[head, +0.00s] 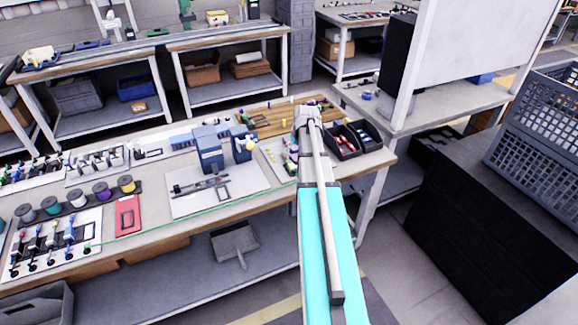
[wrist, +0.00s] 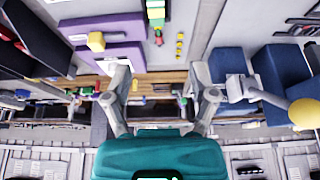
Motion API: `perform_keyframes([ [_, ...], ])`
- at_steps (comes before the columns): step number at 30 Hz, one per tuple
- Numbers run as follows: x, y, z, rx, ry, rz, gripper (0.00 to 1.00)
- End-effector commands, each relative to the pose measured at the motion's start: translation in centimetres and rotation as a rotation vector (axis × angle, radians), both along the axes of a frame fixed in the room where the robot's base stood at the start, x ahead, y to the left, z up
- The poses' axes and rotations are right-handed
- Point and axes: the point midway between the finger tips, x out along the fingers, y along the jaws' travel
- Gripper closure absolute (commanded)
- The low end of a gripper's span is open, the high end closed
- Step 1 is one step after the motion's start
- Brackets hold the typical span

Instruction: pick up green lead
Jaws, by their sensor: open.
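My gripper (head: 308,112) is over the right end of the long workbench in the head view. In the wrist view my gripper (wrist: 160,84) has its two fingers spread wide with nothing held between them.
Dark bins (head: 370,136) stand just right of my gripper. Blue boxes (head: 208,148) stand to its left on a pale mat. Several coloured spools (head: 77,198) and a red tray (head: 128,215) are further left. A white panel (head: 460,50) rises on the right.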

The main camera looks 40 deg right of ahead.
Motion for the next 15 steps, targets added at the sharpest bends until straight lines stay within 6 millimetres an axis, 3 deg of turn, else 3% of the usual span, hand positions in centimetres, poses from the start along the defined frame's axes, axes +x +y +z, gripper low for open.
perform_keyframes([
  [8,0.1,0.1,-0.2,0.001,0.001,0.001,0.26],
  [15,0.5,0.0,-1.5,0.001,0.001,0.001,0.26],
])
